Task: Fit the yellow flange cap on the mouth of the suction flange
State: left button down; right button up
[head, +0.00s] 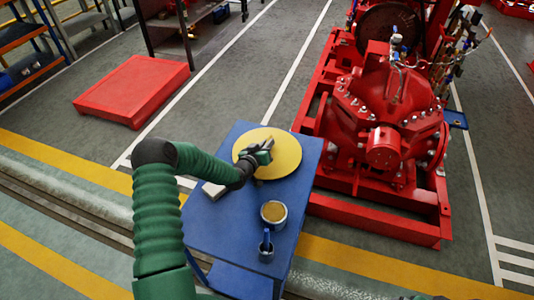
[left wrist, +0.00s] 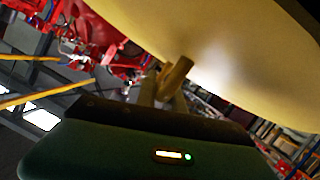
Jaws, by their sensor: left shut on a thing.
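The yellow flange cap (head: 284,163) is a wide flat disc that shows over the far part of the blue table in the head view. My left gripper (head: 264,153) is in front of the disc, shut on it. In the left wrist view the cap (left wrist: 215,55) fills the upper right, and the gripper's fingers (left wrist: 168,85) close on a short stub at its face. I cannot tell whether the cap touches the table. The red pump (head: 385,110) stands to the right; I cannot tell which opening on it is the suction flange. My right gripper is not in view.
On the blue table (head: 225,222) stand an open tin (head: 273,214) and a small dark cup with a blue-handled tool (head: 266,249). The red pump frame (head: 385,220) is close on the right. A red platform (head: 132,90) lies at the back left.

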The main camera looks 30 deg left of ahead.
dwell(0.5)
pick_arm(q)
notch_tip(320, 180, up, 10)
jog(key=shift+f+p, duration=0.2)
jog(key=shift+p, duration=0.55)
jog(key=shift+r, duration=0.2)
jog(key=shift+a, duration=0.1)
jog(key=shift+f, duration=0.1)
